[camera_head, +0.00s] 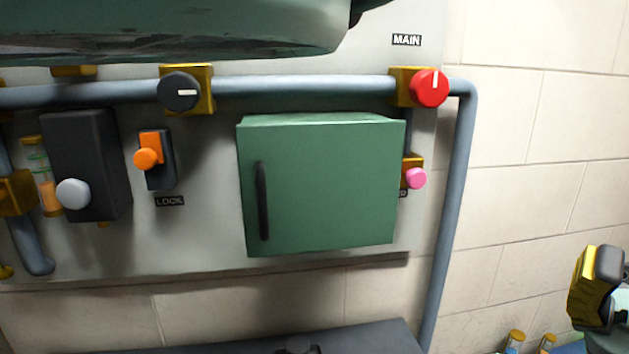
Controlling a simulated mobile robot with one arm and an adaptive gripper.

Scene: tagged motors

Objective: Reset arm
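I cannot make out my gripper or arm for certain in the head view. A wall panel (205,235) fills the left and middle. On it is a green cabinet (325,190) with its door shut and a black vertical handle (262,200) at the door's left. A grey pipe (300,87) runs above the cabinet and bends down at the right. A red knob (430,88) sits on the pipe near the MAIN label (407,40), its white mark upright. A black knob (179,91) sits further left, its white mark level.
An orange switch (148,158) sits above the LOCK label (170,201). A dark box (85,165) with a grey knob is to its left. A pink button (415,178) is beside the cabinet. A large green body (170,30) overhangs the top. A yellow-and-grey part (597,285) stands lower right.

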